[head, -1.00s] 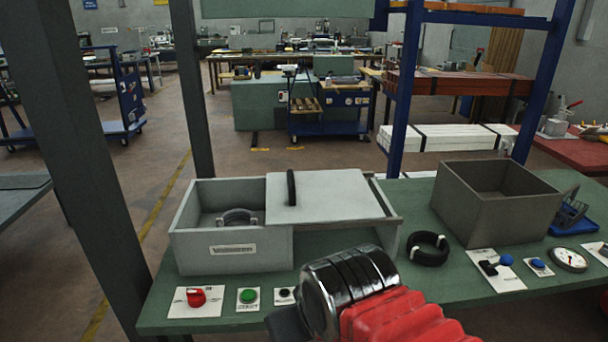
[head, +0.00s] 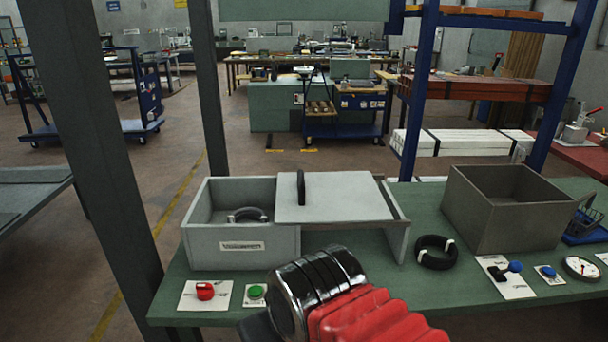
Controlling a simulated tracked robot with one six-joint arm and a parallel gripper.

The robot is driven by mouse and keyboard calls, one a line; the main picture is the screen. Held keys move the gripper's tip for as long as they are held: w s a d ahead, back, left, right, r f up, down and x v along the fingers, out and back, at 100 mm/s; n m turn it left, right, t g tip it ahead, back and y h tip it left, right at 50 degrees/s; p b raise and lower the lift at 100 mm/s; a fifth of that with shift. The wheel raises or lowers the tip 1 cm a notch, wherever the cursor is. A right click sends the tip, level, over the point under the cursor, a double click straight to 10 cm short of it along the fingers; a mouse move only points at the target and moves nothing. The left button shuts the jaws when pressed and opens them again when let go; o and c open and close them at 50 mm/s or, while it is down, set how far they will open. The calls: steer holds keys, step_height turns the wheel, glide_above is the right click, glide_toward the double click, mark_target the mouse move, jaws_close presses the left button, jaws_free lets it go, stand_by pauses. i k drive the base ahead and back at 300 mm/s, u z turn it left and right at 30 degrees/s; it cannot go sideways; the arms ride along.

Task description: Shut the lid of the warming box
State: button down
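The warming box (head: 208,246) is a light grey open-topped box with a label, on the green bench. Its flat grey lid (head: 345,198) is slid to the right, over rails that reach past the box. The left part of the box is open. An upright black handle (head: 301,188) stands near the lid's left edge. A dark ring with light bands (head: 248,214) lies inside the open part. The end of my arm, with my gripper (head: 258,328), is low in front of the box, apart from the handle. Its fingers are not clearly seen.
On the bench (head: 400,293), a second dark ring (head: 435,252) lies right of the box. A darker open bin (head: 515,212) stands further right. A red knob (head: 205,291), a green button (head: 256,291), a blue-knobbed lever (head: 514,267) and a gauge (head: 581,267) line the front. A grey post (head: 95,170) rises at left.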

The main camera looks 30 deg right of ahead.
mark_target(302, 198)
steer(key=u, duration=0.05)
steer(key=i, duration=1)
steer(key=z, duration=0.05)
